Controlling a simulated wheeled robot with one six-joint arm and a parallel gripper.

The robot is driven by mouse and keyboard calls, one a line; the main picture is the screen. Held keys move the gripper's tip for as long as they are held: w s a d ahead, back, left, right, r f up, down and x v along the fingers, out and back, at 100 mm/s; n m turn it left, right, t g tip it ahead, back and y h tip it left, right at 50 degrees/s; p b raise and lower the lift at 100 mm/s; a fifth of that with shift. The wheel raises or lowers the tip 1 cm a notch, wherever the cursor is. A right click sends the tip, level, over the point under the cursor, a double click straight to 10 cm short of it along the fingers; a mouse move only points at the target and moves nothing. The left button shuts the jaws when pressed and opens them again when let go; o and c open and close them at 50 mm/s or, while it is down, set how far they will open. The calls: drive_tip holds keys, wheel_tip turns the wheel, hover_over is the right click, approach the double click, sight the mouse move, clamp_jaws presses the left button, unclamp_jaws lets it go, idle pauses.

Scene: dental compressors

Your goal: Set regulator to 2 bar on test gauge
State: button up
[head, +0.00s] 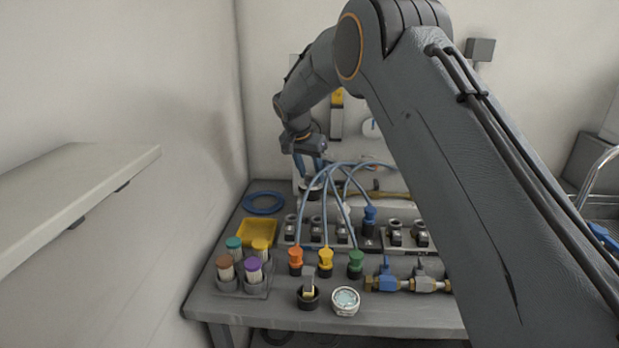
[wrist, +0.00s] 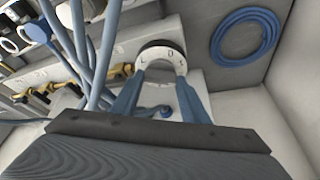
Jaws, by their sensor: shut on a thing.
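My gripper (head: 312,178) reaches down at the back of the bench in the head view. In the wrist view its two blue fingers (wrist: 160,78) are shut on a round black-and-white knob (wrist: 162,52), which appears to be the regulator knob. In the head view the dark knob (head: 314,191) shows just below the fingers. A round gauge with a pale face (head: 345,301) lies at the bench's front. Neither reading is legible, and I cannot tell which is the test gauge.
Blue hoses (head: 322,205) arch close beside the gripper, above a fitting row with orange (head: 295,256), yellow (head: 326,258) and green (head: 356,259) connectors. Capped tubes (head: 253,268), a yellow tray (head: 257,232) and a blue hose coil (head: 263,203) stand left. Blue-handled valves (head: 388,277) lie front right.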

drive_tip(key=shift+s+a+f+m+b, duration=0.1)
drive_tip(key=shift+m+b, duration=0.2)
drive_tip(key=shift+m, duration=0.2)
drive_tip(key=o, duration=1.1)
drive_tip(key=shift+c, duration=0.2)
drive_tip(key=shift+r, duration=0.35)
drive_tip(key=b+v, duration=0.1)
drive_tip(key=v, duration=0.6)
drive_tip(key=shift+a+b, duration=0.15)
drive_tip(key=shift+b, duration=0.2)
